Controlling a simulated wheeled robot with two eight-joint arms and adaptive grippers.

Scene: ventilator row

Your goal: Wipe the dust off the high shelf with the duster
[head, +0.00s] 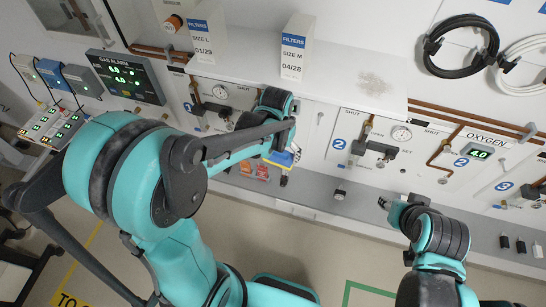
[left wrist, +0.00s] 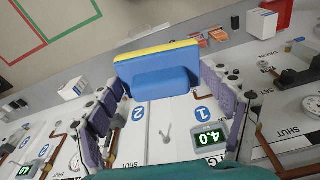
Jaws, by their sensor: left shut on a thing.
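The high shelf (head: 335,73) is a pale ledge along the wall, with a speckled grey dust patch (head: 374,84) on its right part. The duster is a blue block with a yellow layer; it shows in the left wrist view (left wrist: 158,72) between the two fingers of my left gripper (left wrist: 157,84), which is shut on it. In the head view the duster (head: 281,158) is mostly hidden behind my left gripper (head: 279,147), in front of and below the shelf, left of the dust. My right gripper (head: 386,204) is lower right, away from the shelf; its jaw opening is unclear.
Two filter boxes, size L (head: 208,32) and size M (head: 296,47), stand on the shelf left of the dust. Black (head: 461,45) and white hose coils hang at the upper right. Valves, gauges and copper pipes line the wall below. A lower grey counter (head: 310,190) holds small items.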

